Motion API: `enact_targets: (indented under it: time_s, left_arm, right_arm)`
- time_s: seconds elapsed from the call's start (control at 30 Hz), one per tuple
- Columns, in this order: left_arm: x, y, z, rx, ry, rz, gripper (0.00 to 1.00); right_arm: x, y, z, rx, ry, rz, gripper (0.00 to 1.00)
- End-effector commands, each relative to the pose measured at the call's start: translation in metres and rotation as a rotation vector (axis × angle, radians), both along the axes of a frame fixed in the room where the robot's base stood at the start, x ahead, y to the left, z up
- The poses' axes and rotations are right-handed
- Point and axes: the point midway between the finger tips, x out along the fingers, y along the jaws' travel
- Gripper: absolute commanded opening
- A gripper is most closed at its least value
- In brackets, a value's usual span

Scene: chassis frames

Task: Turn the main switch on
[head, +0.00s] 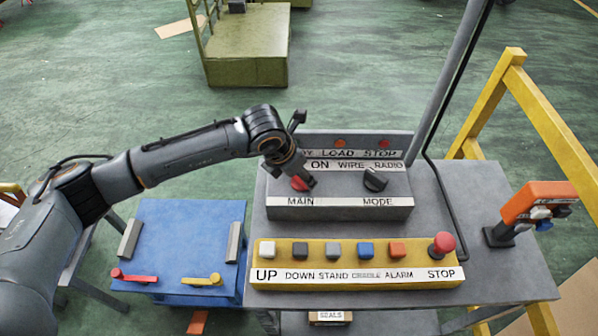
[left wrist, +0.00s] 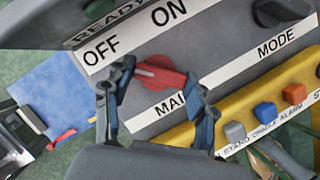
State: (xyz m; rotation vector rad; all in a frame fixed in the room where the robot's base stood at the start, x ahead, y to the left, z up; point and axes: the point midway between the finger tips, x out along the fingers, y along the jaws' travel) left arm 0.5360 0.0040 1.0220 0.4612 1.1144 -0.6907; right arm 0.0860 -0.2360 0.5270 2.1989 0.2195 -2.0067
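The main switch is a red rotary knob (left wrist: 160,76) above the MAIN label on the grey control box (head: 338,205). In the left wrist view its white pointer line faces left, toward the OFF side. The ON label (left wrist: 169,12) lies above it. My left gripper (left wrist: 161,82) is at the knob with its fingers apart, one at each end of the knob. I cannot tell whether they touch it. In the head view my left gripper (head: 301,180) partly covers the red knob (head: 298,184). My right gripper is not in view.
The black MODE knob (head: 375,179) is right of the main switch. A yellow button box (head: 345,290) with a red STOP button (head: 442,243) stands in front. An orange pendant (head: 537,200) is at the right, a blue cart (head: 180,245) at the left. A grey pole rises behind.

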Motion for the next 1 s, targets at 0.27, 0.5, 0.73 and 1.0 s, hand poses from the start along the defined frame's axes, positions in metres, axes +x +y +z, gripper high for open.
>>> enact_targets:
  time_s: [0.27, 0.5, 0.73, 1.0]
  left_arm:
    - [0.001, 0.001, -0.002, 0.000, -0.002, -0.022, 0.25]
    - [0.002, 0.001, -0.006, 0.000, -0.003, -0.136, 0.25]
    - [0.003, 0.002, -0.008, -0.001, -0.005, -0.334, 0.25]
    - [0.005, 0.002, -0.007, -0.001, -0.004, -0.590, 0.25]
  right_arm:
    - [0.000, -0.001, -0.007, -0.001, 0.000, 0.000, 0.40]
    - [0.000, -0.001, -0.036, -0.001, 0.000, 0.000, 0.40]
    - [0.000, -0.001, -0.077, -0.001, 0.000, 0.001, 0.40]
    - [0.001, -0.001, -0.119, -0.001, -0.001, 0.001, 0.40]
